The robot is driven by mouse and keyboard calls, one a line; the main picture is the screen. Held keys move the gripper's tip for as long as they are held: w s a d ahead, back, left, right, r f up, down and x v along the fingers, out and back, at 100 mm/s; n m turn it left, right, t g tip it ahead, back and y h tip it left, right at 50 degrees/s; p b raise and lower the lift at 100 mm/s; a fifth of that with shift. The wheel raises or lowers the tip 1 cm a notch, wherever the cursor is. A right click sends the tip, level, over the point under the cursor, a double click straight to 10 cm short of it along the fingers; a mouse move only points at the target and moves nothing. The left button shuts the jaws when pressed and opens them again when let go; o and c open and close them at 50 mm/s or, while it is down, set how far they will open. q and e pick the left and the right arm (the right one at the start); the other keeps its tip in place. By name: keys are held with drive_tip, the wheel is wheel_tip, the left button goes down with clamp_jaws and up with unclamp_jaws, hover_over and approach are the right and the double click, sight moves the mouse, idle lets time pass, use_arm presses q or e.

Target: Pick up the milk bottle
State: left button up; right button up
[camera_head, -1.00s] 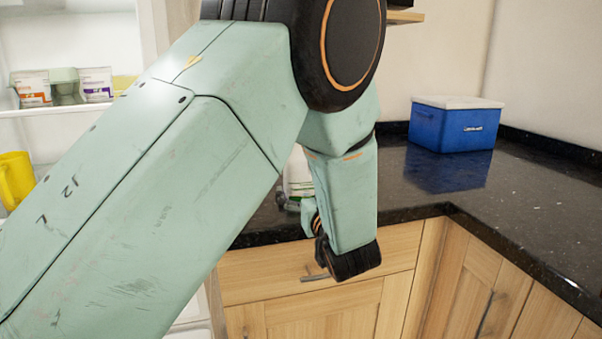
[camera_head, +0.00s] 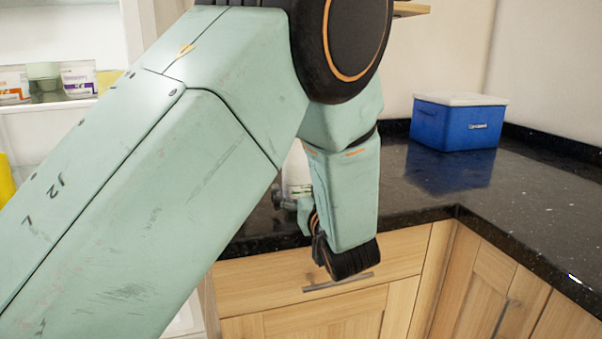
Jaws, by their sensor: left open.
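A white bottle-like thing, likely the milk bottle (camera_head: 297,168), stands on the dark granite counter in the head view. My left forearm and wrist hide most of it, so I see only a pale strip. My left gripper (camera_head: 288,204) is at the counter's front edge, just in front of and below the bottle. It is largely hidden by my wrist, with only small parts showing; it is open. I cannot tell whether it touches the bottle. My right gripper is out of view.
A blue cooler box (camera_head: 458,124) with a white lid stands at the back of the counter (camera_head: 530,195). The counter between is clear. Wooden drawers (camera_head: 310,285) lie below. White shelves at left hold small cartons (camera_head: 78,80) and a yellow item (camera_head: 6,180).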

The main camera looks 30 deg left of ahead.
use_arm(q)
drive_tip(key=shift+s+d+r, duration=0.2)
drive_tip(key=shift+d+r, duration=0.05)
drive_tip(key=shift+d, duration=0.05)
drive_tip(key=shift+c, duration=1)
drive_tip(key=shift+w+a+f, duration=0.1)
drive_tip(key=shift+a+f, duration=0.1)
drive_tip(key=shift+a, duration=0.05)
drive_tip(key=c, duration=0.5)
drive_tip(key=shift+d+r, duration=0.1)
drive_tip(key=shift+d, duration=0.05)
drive_tip(key=c, duration=0.8)
drive_tip(key=shift+r, duration=0.1)
drive_tip(key=shift+c, duration=1)
